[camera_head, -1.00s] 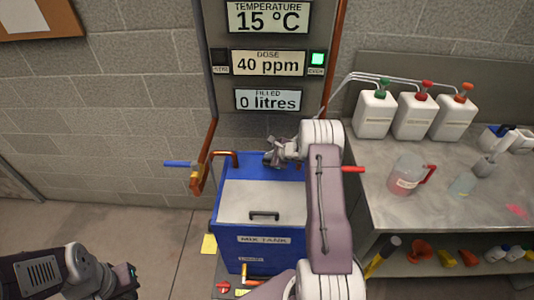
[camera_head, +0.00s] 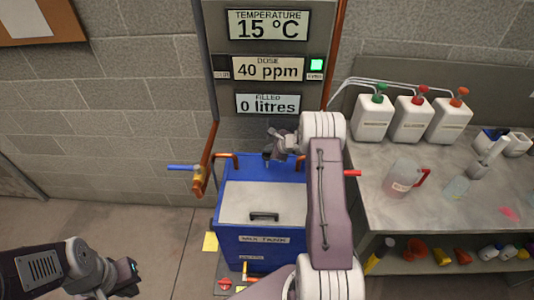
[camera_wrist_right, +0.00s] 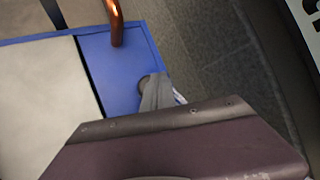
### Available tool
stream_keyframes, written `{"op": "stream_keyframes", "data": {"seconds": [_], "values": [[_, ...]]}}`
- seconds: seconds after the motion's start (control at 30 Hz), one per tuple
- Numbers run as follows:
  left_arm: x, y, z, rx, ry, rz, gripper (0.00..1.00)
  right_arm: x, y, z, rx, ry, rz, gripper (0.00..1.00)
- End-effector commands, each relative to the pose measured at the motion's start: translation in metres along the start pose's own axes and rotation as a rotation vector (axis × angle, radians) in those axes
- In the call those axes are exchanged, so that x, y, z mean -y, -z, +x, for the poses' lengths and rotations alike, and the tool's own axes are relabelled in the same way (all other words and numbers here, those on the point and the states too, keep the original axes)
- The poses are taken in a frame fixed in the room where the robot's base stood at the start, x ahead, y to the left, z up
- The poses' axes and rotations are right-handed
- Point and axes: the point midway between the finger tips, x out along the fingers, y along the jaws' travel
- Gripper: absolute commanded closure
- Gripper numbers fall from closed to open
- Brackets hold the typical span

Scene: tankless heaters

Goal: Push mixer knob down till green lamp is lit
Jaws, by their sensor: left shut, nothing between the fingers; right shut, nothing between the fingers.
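The display column shows a lit green lamp (camera_head: 316,64) to the right of the dose readout (camera_head: 268,69), which reads 40 ppm. My right gripper (camera_head: 272,146) is shut and empty above the back of the blue tank (camera_head: 231,180), just right of a copper pipe bend. In the right wrist view its fingers (camera_wrist_right: 157,94) show over the tank's blue rim. I cannot make out the mixer knob; my right gripper and arm cover part of this area. My left gripper (camera_head: 134,277) is shut and empty, low at the left, away from the tank.
Copper pipes with a blue lever (camera_head: 181,167) and a red lever (camera_head: 352,173) flank the tank. A red knob (camera_head: 224,284) sits low in front. The bench (camera_head: 365,222) at right holds canisters and a jug (camera_head: 402,177). Open floor lies at left.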

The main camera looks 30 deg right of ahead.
Motion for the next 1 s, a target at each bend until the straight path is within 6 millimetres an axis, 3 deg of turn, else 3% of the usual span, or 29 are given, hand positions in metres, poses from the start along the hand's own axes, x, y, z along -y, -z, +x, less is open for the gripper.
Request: {"op": "stream_keyframes", "data": {"seconds": [0.37, 0.83, 1.0], "values": [[0.0, 0.0, -0.003, 0.0, 0.0, 0.0, 1.0, 0.003, -0.002, -0.003, 0.0, 0.001, 0.0, 1.0], [-0.001, 0.004, -0.035, 0.0, 0.0, 0.0, 1.0, 0.026, -0.025, -0.035, 0.001, 0.001, 0.001, 1.0], [-0.001, 0.004, -0.037, 0.0, 0.0, 0.0, 1.0, 0.027, -0.027, -0.037, 0.0, 0.0, 0.0, 1.0]]}}
